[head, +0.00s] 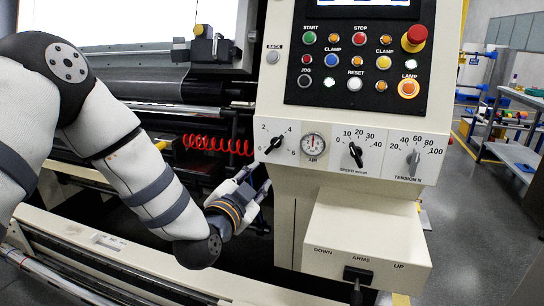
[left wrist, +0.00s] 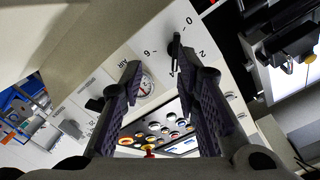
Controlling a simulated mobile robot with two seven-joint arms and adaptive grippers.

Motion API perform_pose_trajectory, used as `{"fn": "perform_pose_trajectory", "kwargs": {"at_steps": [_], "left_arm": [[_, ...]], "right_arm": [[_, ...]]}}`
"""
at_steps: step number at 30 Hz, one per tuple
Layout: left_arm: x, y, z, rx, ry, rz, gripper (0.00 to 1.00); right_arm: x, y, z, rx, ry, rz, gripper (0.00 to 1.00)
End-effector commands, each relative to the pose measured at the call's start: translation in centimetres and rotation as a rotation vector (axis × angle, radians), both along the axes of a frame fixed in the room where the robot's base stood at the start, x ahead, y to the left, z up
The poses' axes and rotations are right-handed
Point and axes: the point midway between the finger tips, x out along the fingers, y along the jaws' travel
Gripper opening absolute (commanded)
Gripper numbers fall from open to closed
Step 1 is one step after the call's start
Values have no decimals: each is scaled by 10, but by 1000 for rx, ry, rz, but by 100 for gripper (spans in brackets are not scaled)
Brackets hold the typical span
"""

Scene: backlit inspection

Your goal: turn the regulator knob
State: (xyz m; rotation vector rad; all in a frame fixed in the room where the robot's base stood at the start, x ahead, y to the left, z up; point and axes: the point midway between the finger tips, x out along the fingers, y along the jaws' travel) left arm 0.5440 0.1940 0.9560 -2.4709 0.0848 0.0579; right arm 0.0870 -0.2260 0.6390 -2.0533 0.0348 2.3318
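The regulator knob (head: 275,144) is black and sits on a white dial numbered up to 6, left of the round AIR gauge (head: 313,144). Its pointer slants toward the upper right. My left gripper (head: 259,181) is below and slightly left of the dial, apart from it, with its fingers pointing up toward the panel. In the left wrist view the two fingers (left wrist: 163,75) are spread with nothing between them. There the knob (left wrist: 174,47) shows beyond the right finger's tip, and the gauge (left wrist: 146,88) lies behind the left finger. My right gripper is not in view.
A SPEED knob (head: 355,154) and a TENSION knob (head: 413,160) are to the right on the same strip. The button panel (head: 330,97) is above. The cream ARMS box (head: 340,248) juts out below. A red coiled hose (head: 215,144) hangs at left.

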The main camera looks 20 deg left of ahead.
Motion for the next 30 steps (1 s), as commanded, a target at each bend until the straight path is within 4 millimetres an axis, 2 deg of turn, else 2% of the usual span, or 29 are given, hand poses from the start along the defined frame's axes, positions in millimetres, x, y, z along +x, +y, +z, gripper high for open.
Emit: {"fn": "perform_pose_trajectory", "kwargs": {"at_steps": [1,4,8,10,15,18,22,30], "left_arm": [[4,2,15,17,-39,7,29],[12,4,26,34,-73,14,29],[36,3,25,34,-73,15,29],[55,2,24,33,-71,15,29],[98,1,14,31,-58,15,29],[115,0,15,32,-57,14,29],[126,-1,19,32,-60,13,29],[128,-1,24,33,-66,12,29]], "right_arm": [[0,0,0,0,-2,1,40],[0,0,0,1,-1,1,40],[0,0,0,1,1,1,40],[-1,0,-1,1,3,1,40],[-16,0,-14,1,60,2,40],[-21,0,-19,0,78,1,40],[-23,0,-22,1,87,1,40],[-22,0,-21,0,83,1,40]]}}
